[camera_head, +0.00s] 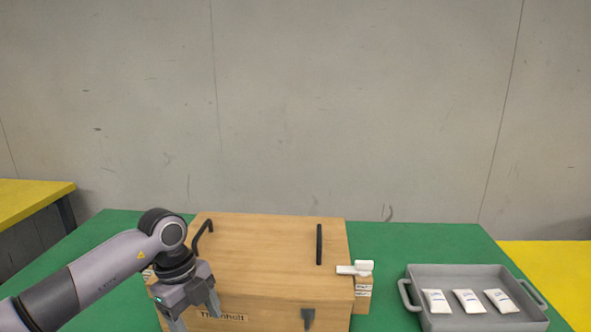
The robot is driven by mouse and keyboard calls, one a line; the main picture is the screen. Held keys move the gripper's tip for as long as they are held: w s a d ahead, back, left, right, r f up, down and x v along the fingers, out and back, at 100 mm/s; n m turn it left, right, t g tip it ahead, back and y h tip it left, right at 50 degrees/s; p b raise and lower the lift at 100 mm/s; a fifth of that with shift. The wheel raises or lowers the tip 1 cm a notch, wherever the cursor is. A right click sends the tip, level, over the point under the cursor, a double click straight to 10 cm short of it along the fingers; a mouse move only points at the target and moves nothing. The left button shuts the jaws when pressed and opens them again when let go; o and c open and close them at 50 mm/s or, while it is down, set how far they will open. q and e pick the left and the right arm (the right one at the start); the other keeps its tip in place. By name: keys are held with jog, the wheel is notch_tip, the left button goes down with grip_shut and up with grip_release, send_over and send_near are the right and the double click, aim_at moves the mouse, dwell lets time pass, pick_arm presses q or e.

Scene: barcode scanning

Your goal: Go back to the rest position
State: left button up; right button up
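My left arm comes in from the left, and my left gripper (197,318) hangs over the front left part of a wooden box (265,250). Its two fingers point down and are spread apart, with nothing visible between them. The gripper covers part of the box's front and its printed label. I cannot tell whether the fingers touch the box. My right arm and gripper are not in view.
The closed box has dark handles and stands on a green table (402,242). A white scanner-like device (356,268) rests on a small labelled wooden block (363,290). A grey tray (455,272) holds three white packets. Yellow surfaces flank the table; a wall stands behind.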

pick_arm(q)
jog(key=s+d+f+m+g+h, duration=0.1)
jog(key=s+d+m+h, duration=0.1)
jog(key=s+d+h, duration=0.35)
jog(key=s+d+f+m+g+h, duration=0.1)
jog(key=s+d+h, duration=0.1)
jog(key=d, duration=0.6)
jog(key=s+d+r+n+t+h+p, duration=0.2)
jog(key=s+d+r+n+t+h, duration=0.15)
jog(key=d+r+h, duration=0.4)
jog(key=w+a+f+n+t+y+p, duration=0.1)
jog(key=a+f+n+t+y, duration=0.3)
jog(key=a+n+t, duration=0.35)
jog(key=a+f+n+t+y+p, duration=0.1)
jog(key=a+f+n+t+y, duration=0.4)
jog(key=a+n+t, duration=0.3)
jog(key=s+a+f+n+g+y, duration=0.5)
jog(key=s+a+f, duration=0.3)
jog(key=s+f, duration=0.5)
jog(key=shift+n+g+y, duration=0.4)
jog(key=shift+g, duration=0.2)
jog(key=shift+r, duration=0.1)
